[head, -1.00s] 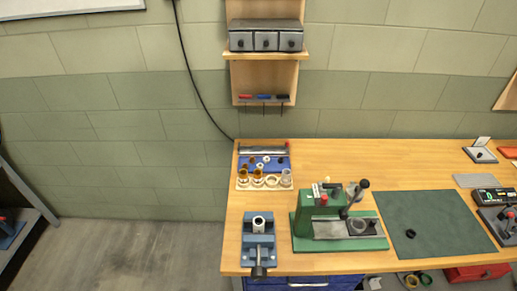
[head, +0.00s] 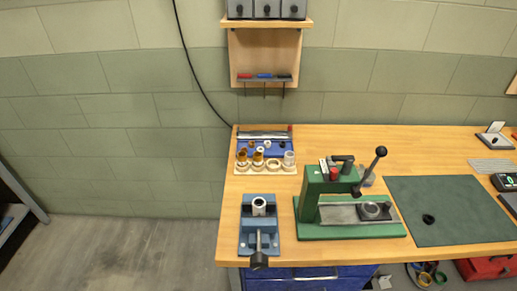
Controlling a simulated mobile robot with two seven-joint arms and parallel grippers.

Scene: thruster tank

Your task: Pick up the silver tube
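A short silver tube (head: 259,204) stands upright in the blue vise (head: 259,238) at the front left of the workbench. Another silver-grey cylinder (head: 289,158) stands at the right end of a pale wooden rack (head: 262,170), beside brass-coloured tubes (head: 257,159). A long thin silver piece (head: 262,135) lies behind them on a blue tray (head: 273,149). I cannot tell which of these is the task's silver tube. Neither of my grippers is in view.
A green arbor press (head: 312,200) with a black-knobbed lever (head: 381,152) stands right of the vise. A dark green mat (head: 450,205) with a small black ring (head: 428,219) lies further right. Above, a small wooden shelf (head: 230,65) hangs on the wall.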

